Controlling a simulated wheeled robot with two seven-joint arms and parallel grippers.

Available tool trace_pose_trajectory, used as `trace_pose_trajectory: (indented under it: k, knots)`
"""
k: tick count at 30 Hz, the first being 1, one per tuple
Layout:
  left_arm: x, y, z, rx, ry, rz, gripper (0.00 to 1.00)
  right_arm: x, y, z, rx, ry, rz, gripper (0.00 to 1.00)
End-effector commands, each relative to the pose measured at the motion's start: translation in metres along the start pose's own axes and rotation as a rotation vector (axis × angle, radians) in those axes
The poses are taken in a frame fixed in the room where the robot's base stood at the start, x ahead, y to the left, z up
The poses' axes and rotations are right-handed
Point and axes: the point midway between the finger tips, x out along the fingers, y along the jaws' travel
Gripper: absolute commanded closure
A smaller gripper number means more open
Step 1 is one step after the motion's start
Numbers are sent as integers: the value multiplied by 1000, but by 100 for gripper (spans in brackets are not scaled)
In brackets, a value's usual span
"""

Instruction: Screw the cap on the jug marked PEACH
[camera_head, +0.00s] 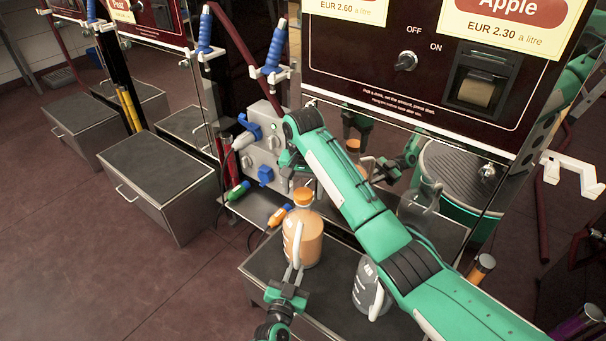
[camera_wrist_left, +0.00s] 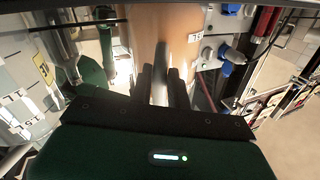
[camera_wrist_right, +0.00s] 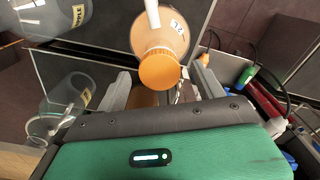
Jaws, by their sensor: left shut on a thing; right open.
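The jug (camera_head: 304,243) of peach-coloured liquid stands upright on a dark platform; its label is not readable. An orange cap (camera_head: 303,196) sits at its neck; how tightly it is seated I cannot tell. In the right wrist view the cap (camera_wrist_right: 160,68) shows between and beyond the fingertips. My left gripper (camera_head: 291,277) is shut on the jug's pale handle, in front of the jug; the left wrist view shows the fingers (camera_wrist_left: 162,88) against the jug body (camera_wrist_left: 170,25). My right gripper (camera_wrist_right: 163,85) is open and empty, apart from the cap; in the head view it hangs above the jug.
A grey jug (camera_head: 367,288) stands right of the peach jug, partly behind my right arm; its label reads APPLE in the right wrist view (camera_wrist_right: 65,25). A glossy panel behind reflects the scene. A grey box with blue sockets (camera_head: 262,150) stands behind left.

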Motion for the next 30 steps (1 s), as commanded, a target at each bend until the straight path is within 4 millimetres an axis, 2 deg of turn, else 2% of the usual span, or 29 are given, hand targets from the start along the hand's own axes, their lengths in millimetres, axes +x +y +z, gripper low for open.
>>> trace_pose_trajectory:
  k: [8,18,24,30]
  knots:
    - [0,-1,0,3,0,-1,100,-60,0,-2,-2,7,0,30]
    - [0,-1,0,3,0,-1,100,-97,0,-1,0,5,0,30]
    - [0,-1,0,3,0,-1,100,-110,0,0,0,1,0,30]
    - [0,-1,0,3,1,-1,100,-113,0,0,0,1,0,30]
